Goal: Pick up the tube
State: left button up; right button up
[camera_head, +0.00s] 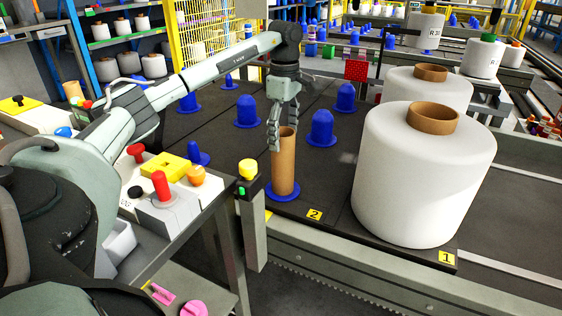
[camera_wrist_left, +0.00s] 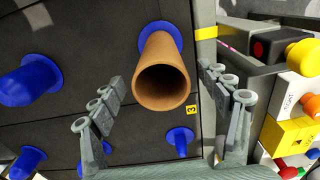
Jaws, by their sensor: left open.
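A brown cardboard tube (camera_head: 284,165) stands upright on a blue peg base (camera_head: 284,192) near the front edge of the dark platform. My left gripper (camera_head: 283,122) is right above the tube, pointing down, with its fingers about the tube's top end. In the left wrist view, the tube (camera_wrist_left: 163,75) shows its open end between the two spread fingers of my left gripper (camera_wrist_left: 165,110). A gap shows on both sides, so the gripper is open and not holding it. My right gripper is not in view.
Large white yarn bobbins (camera_head: 415,180) stand on the platform to the right of the tube. Several empty blue pegs (camera_head: 321,128) stand behind it. A control box with a red button (camera_head: 162,188) and a post with a yellow button (camera_head: 248,170) are to the left.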

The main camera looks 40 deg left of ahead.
aim_at(283, 152)
pick_arm(q)
notch_tip(283, 152, down, 6)
jog(key=shift+s+a+r, duration=0.1)
jog(key=shift+r, duration=0.15)
jog(key=c, duration=1.2)
jog(key=shift+c, duration=0.2)
notch_tip(283, 152, up, 10)
